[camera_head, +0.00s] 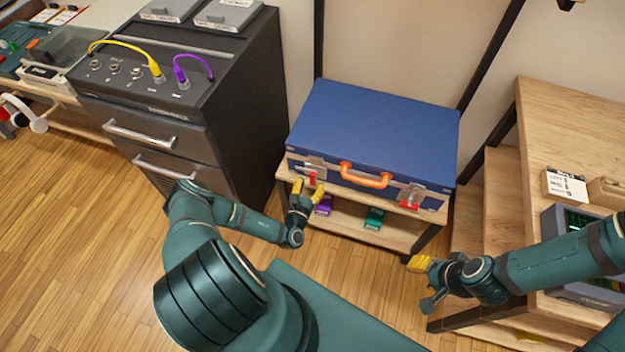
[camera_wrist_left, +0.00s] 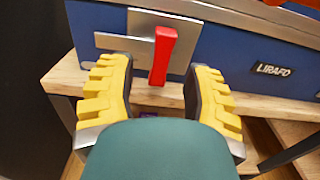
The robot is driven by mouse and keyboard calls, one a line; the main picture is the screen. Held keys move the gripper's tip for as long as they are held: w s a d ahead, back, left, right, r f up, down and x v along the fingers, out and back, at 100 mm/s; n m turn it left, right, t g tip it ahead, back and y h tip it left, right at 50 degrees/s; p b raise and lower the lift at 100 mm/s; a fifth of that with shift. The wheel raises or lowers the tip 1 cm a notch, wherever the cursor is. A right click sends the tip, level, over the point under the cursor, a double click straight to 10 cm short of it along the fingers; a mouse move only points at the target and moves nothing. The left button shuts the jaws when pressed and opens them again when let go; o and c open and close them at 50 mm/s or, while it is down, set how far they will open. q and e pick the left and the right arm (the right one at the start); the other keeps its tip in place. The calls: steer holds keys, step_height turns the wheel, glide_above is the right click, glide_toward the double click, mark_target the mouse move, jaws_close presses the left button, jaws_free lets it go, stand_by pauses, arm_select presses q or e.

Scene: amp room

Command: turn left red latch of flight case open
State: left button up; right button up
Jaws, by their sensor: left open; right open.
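The blue flight case (camera_head: 372,130) lies closed on a wooden shelf stand, with an orange handle (camera_head: 366,176) on its front. Its left red latch (camera_head: 312,178) sits on a metal plate; in the left wrist view the red latch (camera_wrist_left: 162,55) hangs downward, slightly tilted. My left gripper (camera_head: 307,190) is open in front of it. In the left wrist view the yellow fingers of my left gripper (camera_wrist_left: 155,95) stand on either side below the latch, apart from it. The right red latch (camera_head: 409,204) is at the case's right front. My right gripper (camera_head: 418,275) is open and empty, lower right.
A dark drawer cabinet (camera_head: 197,100) with yellow and purple cables stands left of the case. A wooden table (camera_head: 570,130) with steps stands at the right. Purple and green boxes (camera_head: 374,219) lie on the lower shelf (camera_head: 345,229).

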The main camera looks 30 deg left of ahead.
arm_select(q)
steer(key=v, duration=0.9)
steer(key=shift+s, duration=0.1)
